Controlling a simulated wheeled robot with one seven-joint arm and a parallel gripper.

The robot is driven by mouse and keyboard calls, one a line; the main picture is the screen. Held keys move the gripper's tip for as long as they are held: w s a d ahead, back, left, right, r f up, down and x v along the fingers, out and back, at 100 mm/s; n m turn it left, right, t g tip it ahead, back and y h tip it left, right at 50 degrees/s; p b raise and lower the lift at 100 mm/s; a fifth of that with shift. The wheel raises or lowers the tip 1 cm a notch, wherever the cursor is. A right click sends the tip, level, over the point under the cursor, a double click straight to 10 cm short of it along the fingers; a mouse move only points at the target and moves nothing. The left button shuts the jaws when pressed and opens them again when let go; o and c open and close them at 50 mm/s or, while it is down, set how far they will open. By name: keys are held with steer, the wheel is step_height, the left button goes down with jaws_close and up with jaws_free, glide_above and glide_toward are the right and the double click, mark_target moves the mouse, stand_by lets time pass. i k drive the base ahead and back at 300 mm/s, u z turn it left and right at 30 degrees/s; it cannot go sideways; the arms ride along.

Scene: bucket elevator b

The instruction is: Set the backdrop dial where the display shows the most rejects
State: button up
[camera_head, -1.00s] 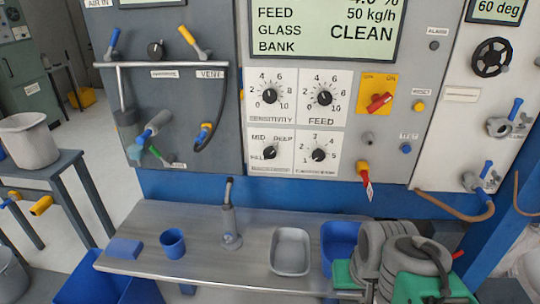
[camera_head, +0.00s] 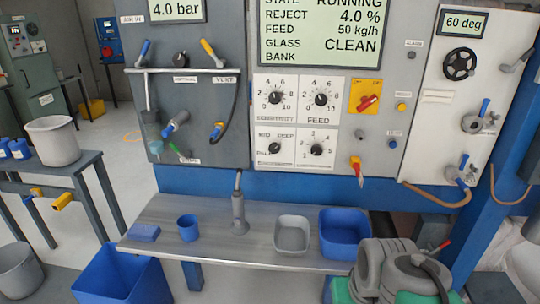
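The backdrop dial (camera_head: 275,147) is the black knob at the lower left of the white dial plates, with PALE, MID and DEEP marks. Its pointer is too small to read surely. The display (camera_head: 320,32) above reads RUNNING, REJECT 4.0 %, FEED 50 kg/h, GLASS CLEAN and BANK; its top is cut off. No gripper fingers show, and nothing touches the dial.
The sensitivity dial (camera_head: 276,99), feed dial (camera_head: 321,100) and another dial (camera_head: 317,149) sit close around it. A red switch (camera_head: 367,102) is to the right. Below, a metal shelf (camera_head: 190,215) holds a grey tray (camera_head: 292,234) and blue bin (camera_head: 345,231).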

mark_target(274, 147)
steer(key=z, duration=0.05)
steer(key=i, duration=0.45)
steer(key=u, duration=2.6)
